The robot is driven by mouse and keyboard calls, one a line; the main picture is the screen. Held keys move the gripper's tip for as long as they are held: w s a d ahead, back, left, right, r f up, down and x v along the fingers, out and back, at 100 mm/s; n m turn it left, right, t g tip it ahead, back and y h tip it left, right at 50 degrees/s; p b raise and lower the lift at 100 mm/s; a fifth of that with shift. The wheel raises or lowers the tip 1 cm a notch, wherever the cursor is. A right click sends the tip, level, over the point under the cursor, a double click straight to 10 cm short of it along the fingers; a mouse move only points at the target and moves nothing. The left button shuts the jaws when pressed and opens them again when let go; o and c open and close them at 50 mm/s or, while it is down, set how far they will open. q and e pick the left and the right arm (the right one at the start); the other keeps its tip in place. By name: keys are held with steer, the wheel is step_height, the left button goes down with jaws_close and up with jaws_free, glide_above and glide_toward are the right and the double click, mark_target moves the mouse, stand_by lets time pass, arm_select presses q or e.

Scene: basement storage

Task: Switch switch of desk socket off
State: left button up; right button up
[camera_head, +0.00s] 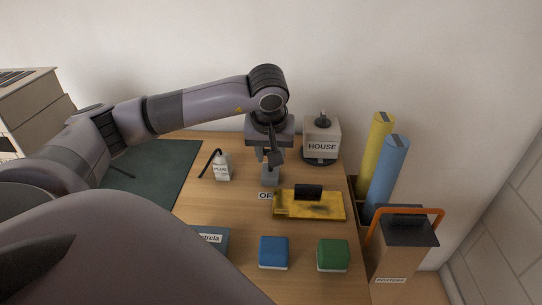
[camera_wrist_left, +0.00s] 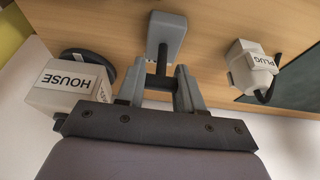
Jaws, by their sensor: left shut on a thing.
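A grey block (camera_head: 270,174), which I take to be the desk socket, stands on the wooden desk with a partly hidden "OF..." label (camera_head: 265,196) in front of it. It also shows in the left wrist view (camera_wrist_left: 168,28), with a dark slot and a dark switch lever (camera_wrist_left: 162,60) reaching toward my fingers. My left gripper (camera_head: 268,157) points down above the block. In the wrist view its fingers (camera_wrist_left: 160,84) are shut on the dark lever; the exact contact is partly hidden. My right gripper is not in view.
A white "PLUG" block (camera_head: 222,168) with a black cable stands left, and a "HOUSE" block (camera_head: 321,139) right. A yellow tray with a black handle (camera_head: 290,208), blue block (camera_head: 274,252) and green block (camera_head: 333,255) lie in front. Rolls and an orange-handled box stand at the right edge.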

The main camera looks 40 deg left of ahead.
arm_select(q)
steer(key=t+y+b, duration=0.1)
steer(key=b, duration=0.1)
steer(key=s+d+t+y+b, duration=0.1)
steer(key=b, duration=0.1)
steer(key=shift+s+d+f+t+b, duration=0.1)
steer(key=shift+s+f+t+b, duration=0.05)
steer(key=shift+f+t+b, duration=0.25)
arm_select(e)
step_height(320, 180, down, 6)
arm_select(q)
steer(key=shift+s+d+t+y+b, duration=0.2)
steer(key=shift+t+y+b, duration=0.35)
steer(key=shift+b, duration=0.45)
steer(key=shift+s+d+t+y+b, duration=0.2)
steer(key=shift+t+y+b, duration=0.25)
steer(key=shift+b, duration=0.5)
steer(key=shift+s+r+b, duration=0.1)
steer(key=shift+r+b, duration=0.05)
steer(key=shift+b, duration=0.15)
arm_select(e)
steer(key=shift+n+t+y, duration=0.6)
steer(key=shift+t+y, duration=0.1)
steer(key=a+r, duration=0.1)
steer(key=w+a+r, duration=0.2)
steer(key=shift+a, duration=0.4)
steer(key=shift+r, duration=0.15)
arm_select(q)
steer(key=o, duration=1)
steer(key=shift+o, duration=0.2)
